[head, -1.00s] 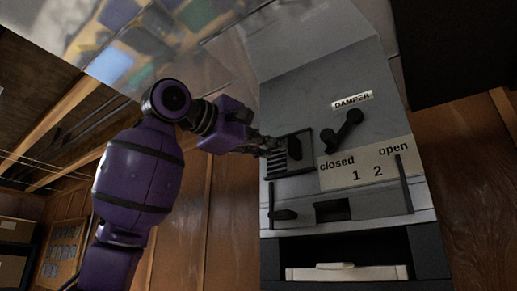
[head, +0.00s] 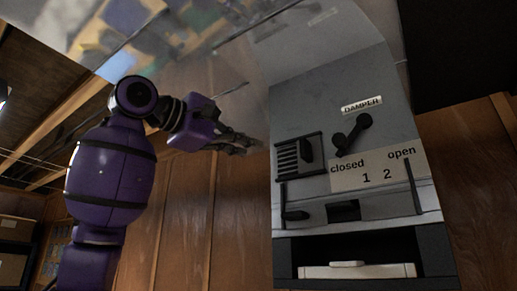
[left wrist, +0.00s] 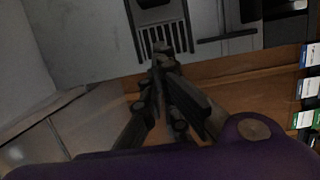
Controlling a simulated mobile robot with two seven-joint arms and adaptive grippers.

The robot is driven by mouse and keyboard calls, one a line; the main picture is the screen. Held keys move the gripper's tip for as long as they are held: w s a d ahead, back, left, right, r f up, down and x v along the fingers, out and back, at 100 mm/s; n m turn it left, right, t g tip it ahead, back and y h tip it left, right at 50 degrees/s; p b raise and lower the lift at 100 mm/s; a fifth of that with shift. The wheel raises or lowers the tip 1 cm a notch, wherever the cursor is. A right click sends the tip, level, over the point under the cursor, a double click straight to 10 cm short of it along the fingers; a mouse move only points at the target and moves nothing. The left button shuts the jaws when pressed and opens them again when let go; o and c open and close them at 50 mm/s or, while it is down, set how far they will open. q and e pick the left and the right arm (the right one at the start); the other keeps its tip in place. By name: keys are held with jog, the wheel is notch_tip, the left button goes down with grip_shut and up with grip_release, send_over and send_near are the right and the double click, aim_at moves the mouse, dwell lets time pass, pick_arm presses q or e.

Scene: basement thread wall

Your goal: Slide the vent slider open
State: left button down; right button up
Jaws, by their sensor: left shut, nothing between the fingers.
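The vent (head: 287,157) is a dark slotted plate on the left of the grey metal cabinet front. Its slider knob (head: 306,149) is a dark block right of the middle, with slots showing to its left. My left gripper (head: 252,145) is shut and empty, left of the vent and apart from it in the head view. In the left wrist view, the shut fingers (left wrist: 163,55) point toward the vent's slots (left wrist: 165,40), and part of the dark knob (left wrist: 153,3) shows at the top edge. My right gripper is not in view.
Right of the vent are a black damper lever (head: 351,133) and a plate (head: 378,171) reading closed, open, 1 and 2. Below are vertical bars, a small dark slot (head: 343,211) and an open bay with a pale tray (head: 358,271). Wood panelling (head: 185,225) stands behind.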

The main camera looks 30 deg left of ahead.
pick_arm(q)
jog(key=v, duration=0.3)
jog(key=shift+s+d, duration=0.1)
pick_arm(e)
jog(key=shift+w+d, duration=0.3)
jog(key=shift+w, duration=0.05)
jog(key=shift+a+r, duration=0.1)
pick_arm(q)
jog(key=shift+f, duration=0.1)
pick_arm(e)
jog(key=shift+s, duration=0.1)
